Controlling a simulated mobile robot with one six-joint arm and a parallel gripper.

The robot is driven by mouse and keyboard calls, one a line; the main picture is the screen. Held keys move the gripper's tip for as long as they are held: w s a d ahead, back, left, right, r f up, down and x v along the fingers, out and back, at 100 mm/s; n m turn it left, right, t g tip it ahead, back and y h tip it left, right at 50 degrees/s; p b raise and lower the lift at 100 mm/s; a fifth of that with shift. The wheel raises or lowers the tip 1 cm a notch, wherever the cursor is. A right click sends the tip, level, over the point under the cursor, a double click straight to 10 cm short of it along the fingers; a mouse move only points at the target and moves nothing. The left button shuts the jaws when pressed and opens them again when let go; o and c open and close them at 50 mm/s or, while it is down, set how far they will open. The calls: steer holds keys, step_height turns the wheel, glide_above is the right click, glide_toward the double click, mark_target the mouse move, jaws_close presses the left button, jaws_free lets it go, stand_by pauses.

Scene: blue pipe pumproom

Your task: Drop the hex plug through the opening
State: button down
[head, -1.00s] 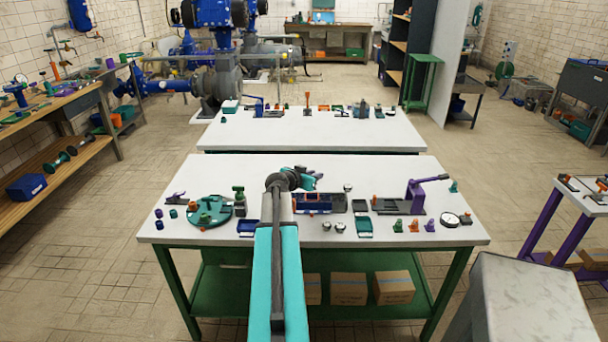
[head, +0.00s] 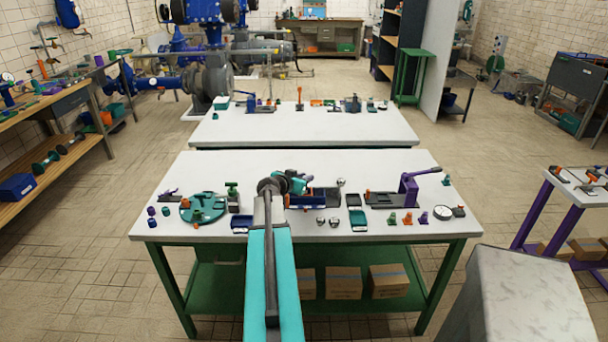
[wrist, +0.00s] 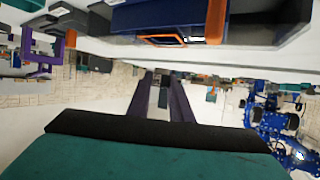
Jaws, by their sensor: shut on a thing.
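My gripper (head: 298,183) is over the middle of the near table, at the end of my teal arm. In the wrist view, my gripper (wrist: 162,92) shows two dark purple fingers shut on a small grey piece, taken as the hex plug (wrist: 162,98). Its shape is too small to make out. A dark blue box (wrist: 160,18) shows at the top of the wrist view, with an orange-rimmed opening (wrist: 165,41) apart from the fingertips. In the head view, the blue box (head: 306,201) is just below and right of my gripper, partly hidden.
A round green fixture (head: 203,208) stands left on the near table (head: 300,234). A purple-handled device (head: 408,188), small coloured pieces (head: 408,218) and a dial gauge (head: 442,212) are right. Metal balls (head: 334,221) lie near the front edge.

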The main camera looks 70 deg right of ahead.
step_height(320, 180, down, 2)
steer(key=shift+b, duration=0.35)
step_height(320, 180, down, 2)
steer(key=b, duration=0.3)
steer(key=shift+f, duration=0.15)
